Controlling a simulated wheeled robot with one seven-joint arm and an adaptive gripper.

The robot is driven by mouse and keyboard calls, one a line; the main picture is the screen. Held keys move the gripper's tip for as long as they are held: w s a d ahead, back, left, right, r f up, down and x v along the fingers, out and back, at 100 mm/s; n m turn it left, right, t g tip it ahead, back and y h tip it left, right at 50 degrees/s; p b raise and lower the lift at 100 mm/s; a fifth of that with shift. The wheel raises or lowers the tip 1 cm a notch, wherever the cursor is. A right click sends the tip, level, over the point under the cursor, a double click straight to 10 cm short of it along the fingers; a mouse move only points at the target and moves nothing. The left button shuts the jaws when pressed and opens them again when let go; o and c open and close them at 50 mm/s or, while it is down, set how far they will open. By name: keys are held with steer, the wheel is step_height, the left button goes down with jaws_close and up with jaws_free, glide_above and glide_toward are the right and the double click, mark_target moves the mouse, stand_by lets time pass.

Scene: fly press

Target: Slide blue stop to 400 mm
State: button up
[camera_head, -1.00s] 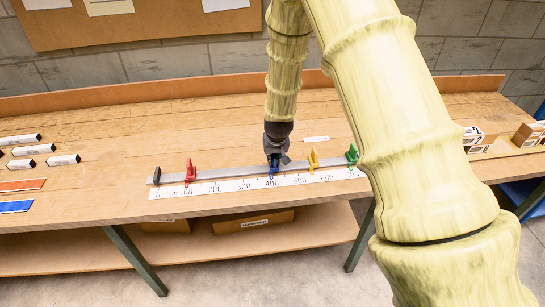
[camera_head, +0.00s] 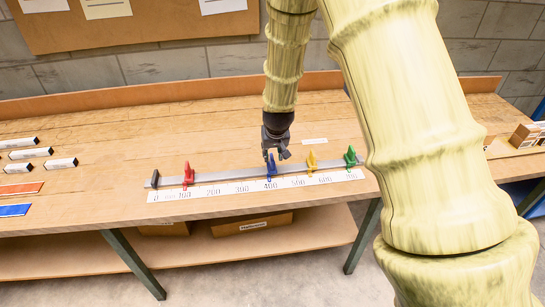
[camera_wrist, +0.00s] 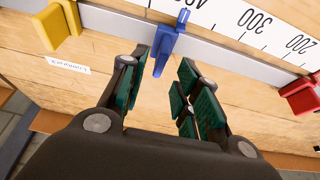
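The blue stop (camera_head: 271,168) sits on the grey rail (camera_head: 228,178), its pointer close to the 400 mark on the white scale (camera_head: 210,191). In the wrist view the blue stop (camera_wrist: 168,45) lies just beyond the fingertips, near a partly cut-off 400 label. My gripper (camera_head: 276,152) is above and slightly behind the stop in the head view. In the wrist view my gripper (camera_wrist: 163,75) has its fingers apart with nothing between them. The exact alignment of the pointer to the mark cannot be read.
A red stop (camera_head: 188,174) is near 100. A yellow stop (camera_head: 311,163) and a green stop (camera_head: 350,157) stand to the right of the blue one. A dark end block (camera_head: 154,179) is at the rail's left end. The bench (camera_head: 110,165) around the rail is mostly clear.

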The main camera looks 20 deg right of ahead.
steer(key=shift+v, duration=2.95)
steer(key=shift+s+f, duration=0.1)
